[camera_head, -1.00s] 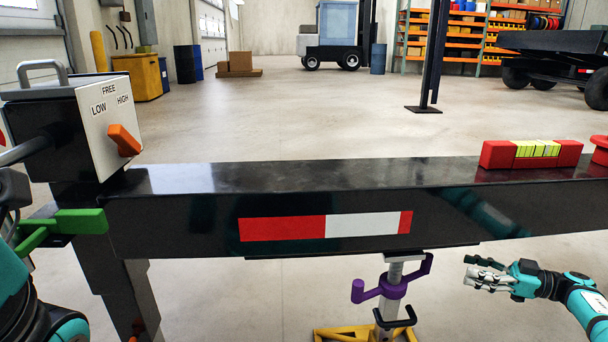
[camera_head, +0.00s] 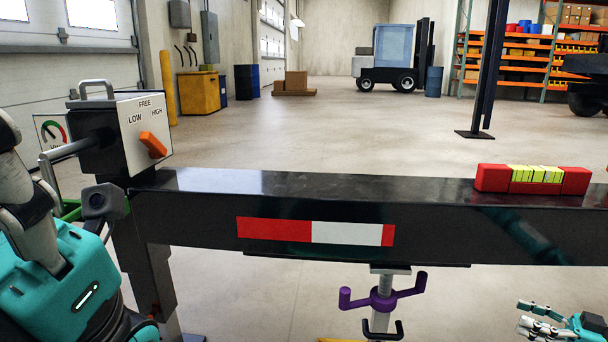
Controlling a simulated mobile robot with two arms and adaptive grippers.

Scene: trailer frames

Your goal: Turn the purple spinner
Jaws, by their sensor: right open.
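The purple spinner (camera_head: 383,298) sits around a grey upright jack post (camera_head: 379,322) under the black beam (camera_head: 330,190). Its two arms with upturned ends reach left and right. A black hook-shaped bracket is just below it. My right gripper (camera_head: 528,318) is at the lower right, open and empty, pointing left and well apart from the spinner. My left arm (camera_head: 60,270) fills the lower left; its gripper is not visible.
A red level with a yellow-green vial (camera_head: 533,178) lies on the beam's top at right. A grey gearbox with an orange lever (camera_head: 152,145) stands at the beam's left end. The floor between my right gripper and the spinner looks clear.

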